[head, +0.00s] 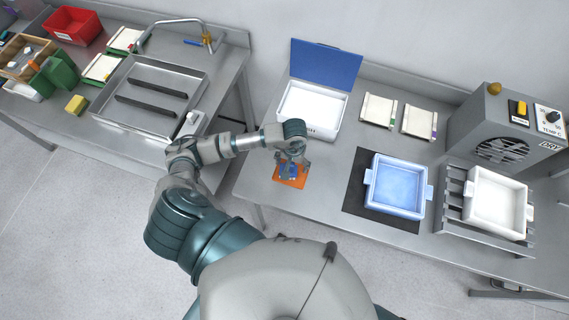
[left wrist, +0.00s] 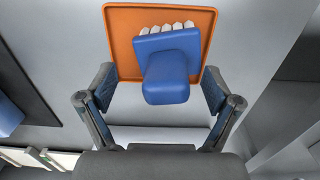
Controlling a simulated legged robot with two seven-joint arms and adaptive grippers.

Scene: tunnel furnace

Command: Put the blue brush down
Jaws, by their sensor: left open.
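The blue brush (left wrist: 165,72) has a blue block handle and a row of white bristle tufts along one edge. It lies on an orange square tray (left wrist: 117,22) with a raised rim. In the head view the orange tray (head: 292,184) lies on the right-hand table, near its front left. My left gripper (left wrist: 158,88) is open, its fingers on either side of the brush handle with gaps between. In the head view my left gripper (head: 290,165) hangs over the tray and partly hides the brush. My right gripper is not in view.
Behind stands a white bin with an open blue lid (head: 325,63). To the right are a pale blue basin (head: 397,185) on a black mat, a white basin (head: 497,203) on a rack and a grey heater box (head: 510,125). A metal sink (head: 150,95) is on the left table.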

